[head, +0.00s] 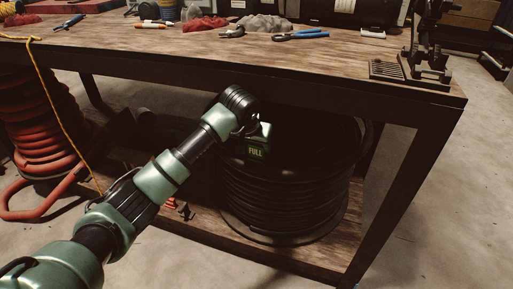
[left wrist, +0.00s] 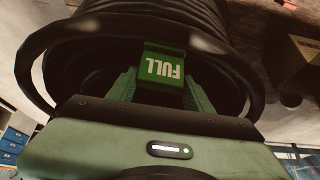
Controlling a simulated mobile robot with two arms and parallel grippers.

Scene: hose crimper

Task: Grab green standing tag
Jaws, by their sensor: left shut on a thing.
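The green tag (head: 256,152) marked "FULL" stands at the top of a large black hose reel (head: 285,200) on the lower shelf, in the head view. In the left wrist view the tag (left wrist: 163,68) shows with its lettering upside down, between the fingers of my left gripper (left wrist: 165,85). My left gripper (head: 252,132) reaches in under the tabletop and is shut on the tag; its fingers are mostly hidden in the head view. The reel's dark rim (left wrist: 45,75) curves around the tag and fingers. My right gripper is not in view.
The wooden tabletop (head: 180,50) and its front edge lie just above my left wrist. A table leg (head: 400,200) stands right of the reel. An orange hose coil (head: 40,120) stands at left, with a yellow cord hanging beside it. Pliers (head: 300,36) and a black stand (head: 428,50) are on top.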

